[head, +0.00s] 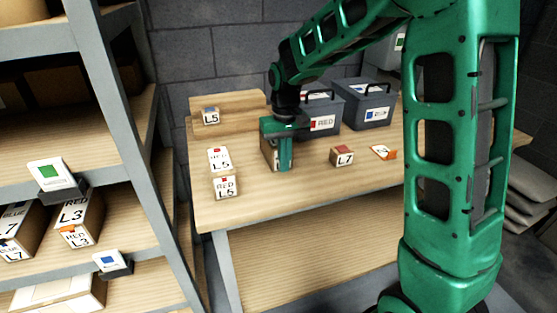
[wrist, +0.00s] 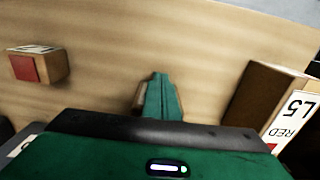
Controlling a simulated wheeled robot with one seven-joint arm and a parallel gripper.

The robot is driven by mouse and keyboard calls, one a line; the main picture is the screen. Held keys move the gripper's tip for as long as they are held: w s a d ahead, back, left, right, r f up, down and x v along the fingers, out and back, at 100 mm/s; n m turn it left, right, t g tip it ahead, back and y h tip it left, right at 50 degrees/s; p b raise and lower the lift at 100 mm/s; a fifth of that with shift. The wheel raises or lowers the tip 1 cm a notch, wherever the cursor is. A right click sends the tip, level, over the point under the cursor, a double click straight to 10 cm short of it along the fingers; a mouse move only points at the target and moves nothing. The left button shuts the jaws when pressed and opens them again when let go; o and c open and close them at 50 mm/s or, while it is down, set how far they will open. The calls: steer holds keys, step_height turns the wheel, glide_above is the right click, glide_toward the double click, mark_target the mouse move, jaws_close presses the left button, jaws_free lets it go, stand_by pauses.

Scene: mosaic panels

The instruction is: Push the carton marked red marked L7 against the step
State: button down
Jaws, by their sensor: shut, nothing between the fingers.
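A small carton (head: 342,158) with a red top patch and an L7 label stands on the table, right of my gripper. A carton with a red patch, its label edge-on, shows at left in the wrist view (wrist: 52,67); it looks like the same one. My gripper (head: 285,152) is shut and points down at the table; its fingers show in the wrist view (wrist: 162,98). A brown carton (head: 268,152) stands right beside the fingers, partly hidden by them; I cannot tell its label or whether they touch. The wooden step (head: 240,101) is at the table's back left.
A blue-marked L5 carton (head: 211,117) is by the step. Two RED L5 cartons (head: 218,160) (head: 225,188) stand at the left. An orange-marked piece (head: 383,152) lies at right. Grey handled boxes (head: 322,112) (head: 368,105) stand behind. The table front is clear.

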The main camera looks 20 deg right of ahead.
steer(key=shift+w, duration=1.3)
steer(key=shift+w, duration=0.35)
steer(key=shift+w, duration=2.3)
steer(key=shift+w, duration=0.3)
steer(key=shift+w, duration=1.65)
steer(key=shift+w, duration=0.35)
steer(key=shift+s, duration=0.2)
steer(key=shift+s, duration=1.35)
steer(key=shift+r, duration=4.5)
